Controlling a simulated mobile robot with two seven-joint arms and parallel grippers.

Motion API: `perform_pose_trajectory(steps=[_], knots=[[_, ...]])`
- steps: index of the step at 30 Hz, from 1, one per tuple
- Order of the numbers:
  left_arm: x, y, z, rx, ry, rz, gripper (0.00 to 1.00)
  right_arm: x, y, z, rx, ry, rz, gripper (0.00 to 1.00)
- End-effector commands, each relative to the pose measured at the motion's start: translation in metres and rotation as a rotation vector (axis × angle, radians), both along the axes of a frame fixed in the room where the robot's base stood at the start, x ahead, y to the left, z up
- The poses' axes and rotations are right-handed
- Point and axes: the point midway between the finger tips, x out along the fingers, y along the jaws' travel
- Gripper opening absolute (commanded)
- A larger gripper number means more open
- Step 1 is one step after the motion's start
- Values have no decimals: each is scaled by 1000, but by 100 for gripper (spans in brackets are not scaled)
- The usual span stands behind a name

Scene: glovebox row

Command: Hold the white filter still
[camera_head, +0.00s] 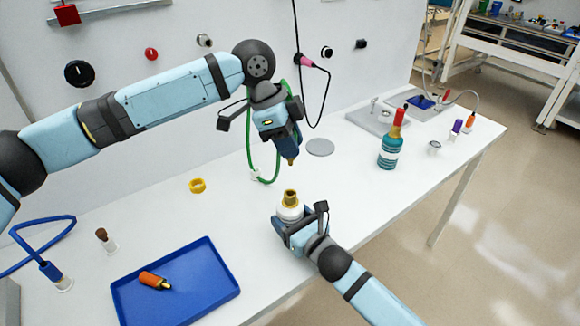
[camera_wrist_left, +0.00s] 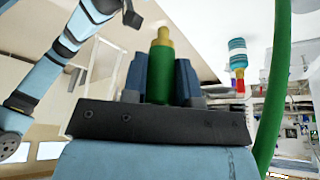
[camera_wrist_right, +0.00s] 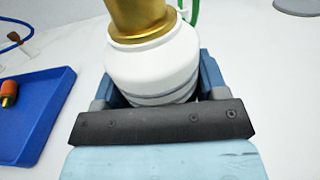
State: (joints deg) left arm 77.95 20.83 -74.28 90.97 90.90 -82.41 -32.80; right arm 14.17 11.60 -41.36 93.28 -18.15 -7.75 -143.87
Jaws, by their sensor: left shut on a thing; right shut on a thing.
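The white filter (camera_head: 290,211) is upright on or just above the white bench, with a brass fitting (camera_head: 291,196) on top. My right gripper (camera_head: 284,222) is shut around its lower body. In the right wrist view the filter (camera_wrist_right: 155,68) sits between both fingers, its brass neck cut off by the top edge. My left gripper (camera_head: 286,147) is shut on a green hose connector (camera_wrist_left: 160,75) with a brass tip. It points down above the filter, and a clear gap separates the tip (camera_head: 291,161) from the fitting.
A green hose (camera_head: 250,150) loops behind my left gripper. A teal bottle (camera_head: 390,150) stands to the right. A grey disc (camera_head: 320,147) lies behind.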

Motion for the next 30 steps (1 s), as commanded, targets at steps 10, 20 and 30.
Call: perform_pose_trajectory(steps=[10, 20, 30], knots=[[0, 0, -35, 0, 3, -106, 0, 0, 0, 0, -1, 1, 0, 36], [0, 0, -62, -2, 2, -192, 0, 0, 0, 0, -1, 1, 0, 36], [0, 0, -69, -2, 1, -217, 0, 0, 0, 0, -1, 1, 0, 36]])
